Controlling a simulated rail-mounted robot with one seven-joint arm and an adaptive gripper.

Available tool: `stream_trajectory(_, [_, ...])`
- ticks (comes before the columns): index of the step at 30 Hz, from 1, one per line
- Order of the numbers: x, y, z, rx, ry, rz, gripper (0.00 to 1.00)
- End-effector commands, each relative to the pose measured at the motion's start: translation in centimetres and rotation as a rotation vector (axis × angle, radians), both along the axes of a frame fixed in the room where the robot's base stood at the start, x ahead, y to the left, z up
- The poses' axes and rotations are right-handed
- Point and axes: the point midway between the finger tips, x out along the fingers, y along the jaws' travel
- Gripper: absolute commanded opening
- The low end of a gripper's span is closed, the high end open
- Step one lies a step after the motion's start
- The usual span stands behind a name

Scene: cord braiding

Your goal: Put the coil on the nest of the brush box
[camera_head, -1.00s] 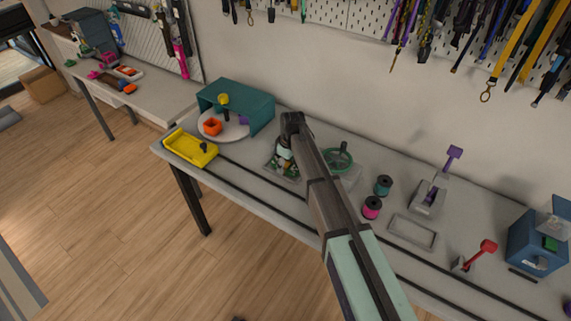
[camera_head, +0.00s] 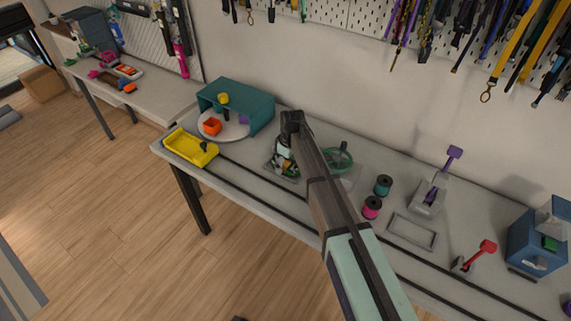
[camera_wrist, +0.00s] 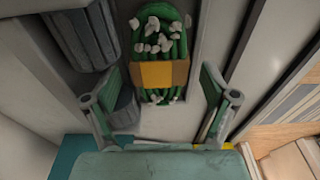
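A green coil (camera_wrist: 160,38) with pale white ends and a yellow-brown band (camera_wrist: 158,74) around its middle lies ahead of my gripper in the wrist view. My gripper (camera_wrist: 160,104) is open. Its two fingers stand wide apart, one to each side of the coil's line, with clear gaps and no visible contact. In the head view my gripper (camera_head: 284,148) points down over a small tray (camera_head: 270,169) with green and white contents, partly hidden by my arm. I cannot tell for certain which thing is the brush box.
A teal housing (camera_head: 250,100) with a round white turntable (camera_head: 236,131) and a yellow tray (camera_head: 186,148) are at left. A green wheel (camera_head: 339,158), teal spool (camera_head: 383,186) and pink spool (camera_head: 371,208) are right of my gripper. An empty rectangular frame (camera_head: 413,245) and blue box (camera_head: 533,244) lie farther right.

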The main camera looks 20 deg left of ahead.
Motion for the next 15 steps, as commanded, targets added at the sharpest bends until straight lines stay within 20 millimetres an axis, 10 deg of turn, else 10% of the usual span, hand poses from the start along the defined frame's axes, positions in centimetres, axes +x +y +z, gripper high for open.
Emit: stream_trajectory(15, [-0.2,-1.1,8.8,0.001,-0.003,0.0,0.85])
